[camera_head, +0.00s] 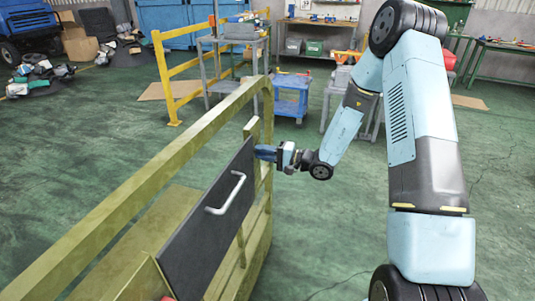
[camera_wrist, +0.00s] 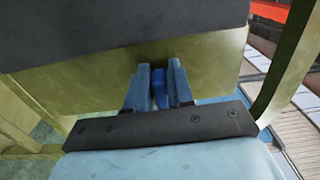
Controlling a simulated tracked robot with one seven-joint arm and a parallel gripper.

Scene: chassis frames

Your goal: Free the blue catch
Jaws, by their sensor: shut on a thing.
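The blue catch (camera_wrist: 161,88) shows in the wrist view as a small bright blue piece between my fingers, against a yellow-green frame plate (camera_wrist: 100,93). My gripper (camera_wrist: 160,85) has its two blue-grey fingers closed on either side of it. In the head view my gripper (camera_head: 262,152) reaches from the right to the far edge of a dark panel (camera_head: 205,225) with a white handle (camera_head: 228,194). The catch itself cannot be made out there, hidden by the gripper.
A yellow-green railing frame (camera_head: 150,165) runs along the left of the panel. A yellow barrier (camera_head: 168,80), a grey cart (camera_head: 222,75) and a blue cart (camera_head: 290,95) stand behind. The green floor (camera_head: 325,235) is clear between the frame and my arm.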

